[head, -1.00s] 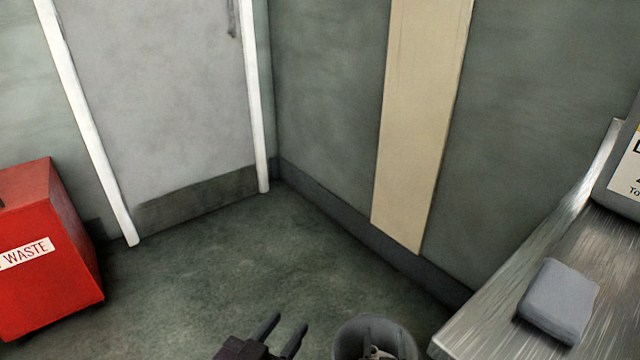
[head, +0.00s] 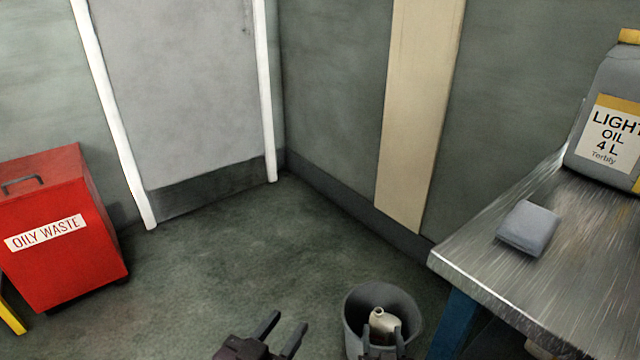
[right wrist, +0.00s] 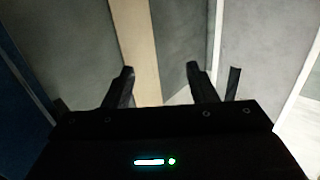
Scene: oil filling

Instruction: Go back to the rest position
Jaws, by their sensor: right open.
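My left gripper (head: 286,322) is at the bottom of the head view, over the floor, with its dark fingers apart and nothing between them. My right gripper (head: 382,332) is at the bottom edge to its right, in front of a grey bin. Its fingers are also apart in the right wrist view (right wrist: 160,82), with nothing between them. The wrists and most of both arms are out of the head view.
The grey bin (head: 352,308) holds a beige container (head: 381,314). A metal table (head: 470,262) at right bears a folded grey cloth (head: 528,228) and an oil jug (head: 590,110). A red oily waste box (head: 75,262) stands left. Open floor (head: 230,260) lies between.

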